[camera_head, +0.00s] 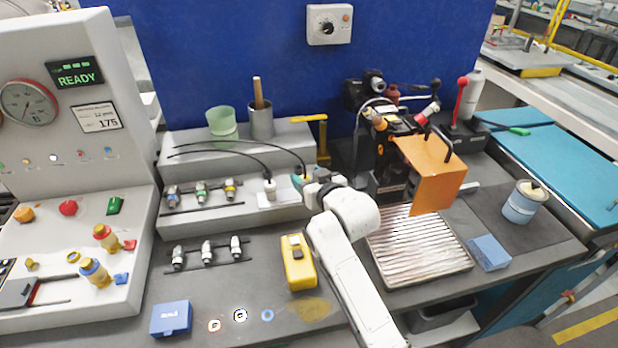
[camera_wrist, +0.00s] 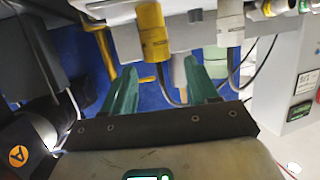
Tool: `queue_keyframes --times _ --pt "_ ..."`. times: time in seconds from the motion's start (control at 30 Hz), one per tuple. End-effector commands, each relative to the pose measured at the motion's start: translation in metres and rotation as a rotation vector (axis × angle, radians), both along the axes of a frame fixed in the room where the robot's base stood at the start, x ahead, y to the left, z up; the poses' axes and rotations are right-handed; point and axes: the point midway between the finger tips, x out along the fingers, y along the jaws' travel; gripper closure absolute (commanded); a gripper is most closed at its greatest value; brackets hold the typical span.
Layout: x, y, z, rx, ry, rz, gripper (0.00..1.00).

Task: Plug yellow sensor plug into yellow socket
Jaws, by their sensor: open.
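My gripper (camera_head: 300,181) is over the right end of the grey step in the head view. Its green fingers (camera_wrist: 160,66) are open in the wrist view, with nothing gripped between them. The yellow sensor plug (camera_wrist: 153,32) is just beyond the fingertips, roughly in line with the gap, its grey cable trailing down. In the head view my gripper largely hides this plug. The yellow socket (camera_head: 230,188) is the rightmost of three sockets on the step, left of my gripper. It seems to show at the top right of the wrist view (camera_wrist: 268,9), partly cut off.
A grey plug (camera_head: 269,187) with a black cable stands between my gripper and the yellow socket. A green cup (camera_head: 222,122) and grey cup (camera_head: 260,122) stand behind. A yellow post (camera_head: 322,138) is right behind my gripper. A yellow device (camera_head: 297,265) lies in front.

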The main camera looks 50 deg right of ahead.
Motion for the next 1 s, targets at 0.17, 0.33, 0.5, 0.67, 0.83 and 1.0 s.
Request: queue_keyframes --times 0.17,0.33,0.5,0.67,0.83,1.0 --pt "-0.003 0.001 0.001 0.000 -0.001 0.000 0.41" --pt "-0.022 0.008 0.006 0.000 -0.001 0.000 0.41" --pt "-0.051 0.019 0.015 0.000 -0.001 0.000 0.41" --pt "-0.076 0.029 0.024 0.000 0.000 0.001 0.41" --pt "-0.092 0.035 0.029 0.000 0.000 0.001 0.41" --pt "-0.097 0.037 0.032 0.000 0.000 0.000 0.41"
